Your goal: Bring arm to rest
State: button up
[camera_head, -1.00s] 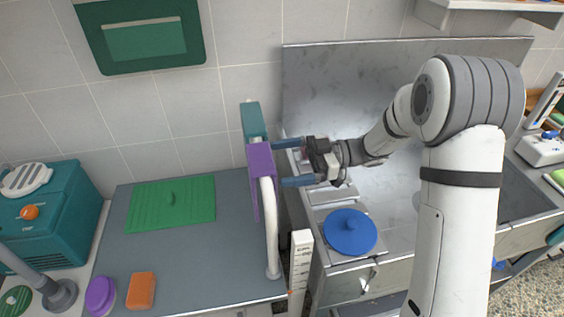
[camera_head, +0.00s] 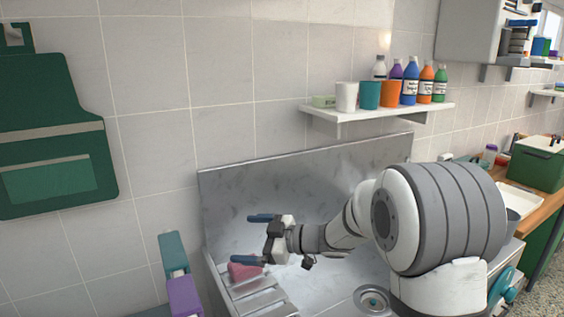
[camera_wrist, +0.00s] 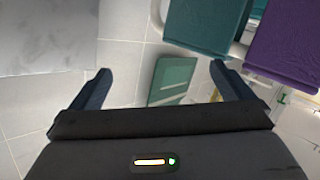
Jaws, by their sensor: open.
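My gripper (camera_head: 262,238) is open and empty, with its two blue fingers apart and pointing left. In the head view it hangs over the left part of the metal sink unit (camera_head: 300,190). In the wrist view my gripper (camera_wrist: 160,88) has nothing between its fingers. A teal towel (camera_head: 174,253) and a purple towel (camera_head: 185,297) hang to the left of it, apart from the fingers. The teal towel (camera_wrist: 207,22) and purple towel (camera_wrist: 285,45) also show at the top right of the wrist view.
A pink item (camera_head: 243,271) lies on the sink's ribbed left part, below my gripper. A wall shelf (camera_head: 380,115) holds cups and several bottles above the sink. A green apron (camera_head: 45,125) hangs on the tiled wall at left. A green box (camera_head: 540,160) stands at right.

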jog(key=w+d+r+m+t+h, duration=0.3)
jog(key=d+m+t+h, duration=0.1)
jog(key=d+t+h, duration=0.15)
jog(key=s+d+m+t+h, duration=0.1)
jog(key=s+d+m+h, duration=0.25)
jog(key=d, duration=0.45)
jog(key=s+d+m+t+h, duration=0.1)
jog(key=s+d+m+h, duration=0.1)
jog(key=d+m+h, duration=0.4)
jog(key=s+d+f+m+g, duration=0.1)
jog(key=s+f+g, duration=0.1)
jog(key=s, duration=0.6)
jog(key=s+d+f+m+g, duration=0.1)
jog(key=s+g, duration=0.3)
jog(key=s, duration=0.4)
jog(key=s+d+f+m+g, duration=0.1)
jog(key=s+f+m+g, duration=0.1)
jog(key=s, duration=0.6)
jog(key=shift+s+d+f+g, duration=0.2)
jog(key=shift+d+f+g, duration=0.15)
jog(key=shift+f+g, duration=0.5)
jog(key=shift+m, duration=0.25)
jog(key=shift+c, duration=0.2)
